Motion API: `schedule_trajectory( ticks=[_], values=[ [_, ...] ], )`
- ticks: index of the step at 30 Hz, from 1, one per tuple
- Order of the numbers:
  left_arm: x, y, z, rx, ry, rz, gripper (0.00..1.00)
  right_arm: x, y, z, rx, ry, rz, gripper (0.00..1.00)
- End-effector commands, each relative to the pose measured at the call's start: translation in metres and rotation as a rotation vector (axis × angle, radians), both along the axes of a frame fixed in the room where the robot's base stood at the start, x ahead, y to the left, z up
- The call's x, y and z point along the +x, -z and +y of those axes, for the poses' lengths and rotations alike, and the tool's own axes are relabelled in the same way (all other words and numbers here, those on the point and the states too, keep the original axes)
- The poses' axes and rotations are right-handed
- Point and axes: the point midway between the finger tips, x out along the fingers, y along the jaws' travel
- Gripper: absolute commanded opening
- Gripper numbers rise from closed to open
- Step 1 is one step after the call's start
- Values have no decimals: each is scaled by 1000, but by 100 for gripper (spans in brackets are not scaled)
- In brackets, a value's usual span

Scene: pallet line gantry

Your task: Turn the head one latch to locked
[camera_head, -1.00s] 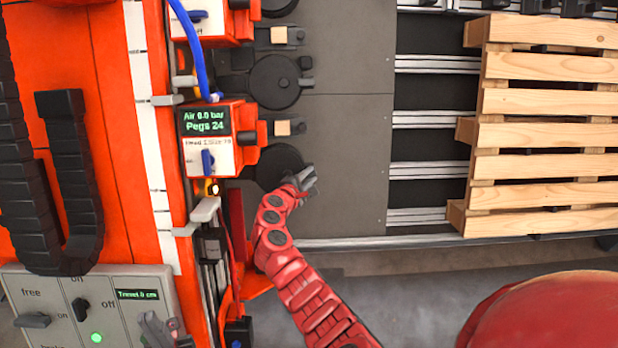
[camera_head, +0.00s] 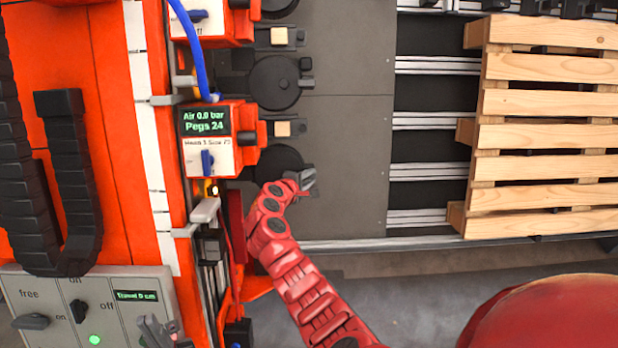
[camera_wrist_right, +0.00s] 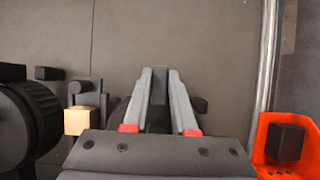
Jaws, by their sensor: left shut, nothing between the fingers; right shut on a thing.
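Head one is the orange unit with a dark screen (camera_head: 203,122) reading "Air 0.0 bar, Pegs 24" and a white plate with a blue switch (camera_head: 207,161). A black round disc (camera_head: 276,162) sits beside and below it. My right gripper (camera_head: 307,180) is at the disc's right edge. In the right wrist view, its fingers are shut on a dark upright bar (camera_wrist_right: 158,86), apparently the latch handle. The latch's base is mostly hidden by the gripper, and I cannot read its position. My left gripper (camera_head: 155,329) is shut and empty, low at the left by the control panel.
A grey control panel (camera_head: 60,290) with black knobs and a green light is at lower left. Another disc with a tab (camera_head: 274,82) lies above. A wooden pallet (camera_head: 545,133) rests on rails at right. The grey plate (camera_head: 345,150) between is clear.

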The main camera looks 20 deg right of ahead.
Motion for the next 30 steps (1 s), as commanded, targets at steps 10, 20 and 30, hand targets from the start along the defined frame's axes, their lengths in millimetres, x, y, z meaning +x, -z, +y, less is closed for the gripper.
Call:
schedule_trajectory(
  ticks=[10, 20, 30],
  values=[
    [0, 0, 0, 0, 0, 0, 0, 0, 1, 0, 1, 1, 2, 55],
    [0, 0, 0, 0, 0, 0, 0, -4, -2, 4, -1, 0, 1, 55],
    [0, -1, 0, 0, 0, 0, 0, -43, -29, 49, 0, -5, -2, 55]
  ],
)
